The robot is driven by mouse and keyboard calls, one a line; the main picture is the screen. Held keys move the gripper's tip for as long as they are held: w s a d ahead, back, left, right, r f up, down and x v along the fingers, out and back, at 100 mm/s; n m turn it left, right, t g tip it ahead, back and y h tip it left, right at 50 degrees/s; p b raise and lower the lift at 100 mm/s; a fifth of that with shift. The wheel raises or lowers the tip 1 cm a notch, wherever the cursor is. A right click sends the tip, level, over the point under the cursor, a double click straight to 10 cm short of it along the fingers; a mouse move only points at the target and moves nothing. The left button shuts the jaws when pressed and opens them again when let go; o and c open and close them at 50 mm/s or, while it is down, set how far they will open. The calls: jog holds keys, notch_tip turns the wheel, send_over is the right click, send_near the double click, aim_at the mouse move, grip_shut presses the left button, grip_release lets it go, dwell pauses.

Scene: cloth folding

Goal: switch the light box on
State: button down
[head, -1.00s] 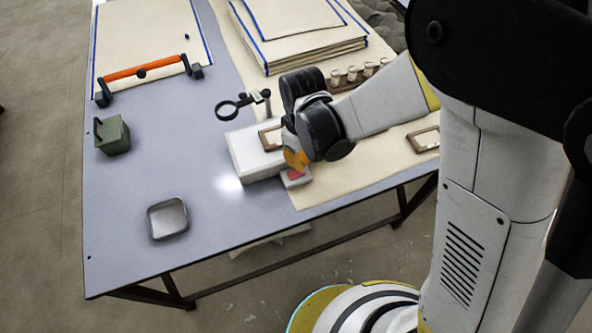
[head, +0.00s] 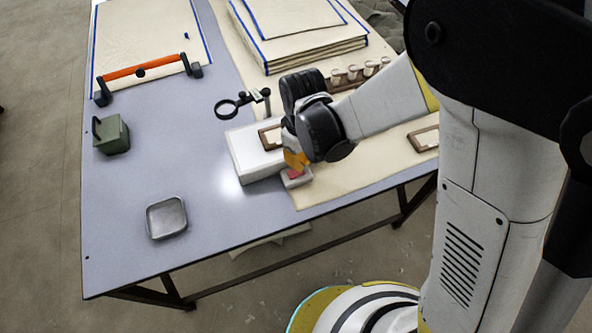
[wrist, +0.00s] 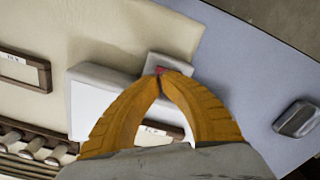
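The light box (head: 252,157) is a white, flat box near the middle of the table; a small brown frame lies on its top. It also shows in the wrist view (wrist: 88,108). At its near right corner is a small grey switch block (head: 297,180) with a red button (wrist: 168,70). My gripper (wrist: 160,77) has orange fingers that meet at their tips, with nothing seen between them. The tips are right at the button and partly hide it; I cannot tell whether they touch it. A bright glow lies on the table by the box's left side.
A magnifier on a stand (head: 228,108) is just behind the box. A metal tray (head: 166,218), a green block (head: 111,135) and an orange-handled bar (head: 142,70) stand to the left. Stacked cloth-like sheets (head: 300,50) lie at the back. The table's front left is mostly clear.

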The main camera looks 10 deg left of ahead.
jog(key=shift+f+b, duration=1)
jog(key=shift+f, duration=0.4)
dwell(0.4)
jog(key=shift+r+p, duration=2.45)
jog(key=shift+r, duration=1.1)
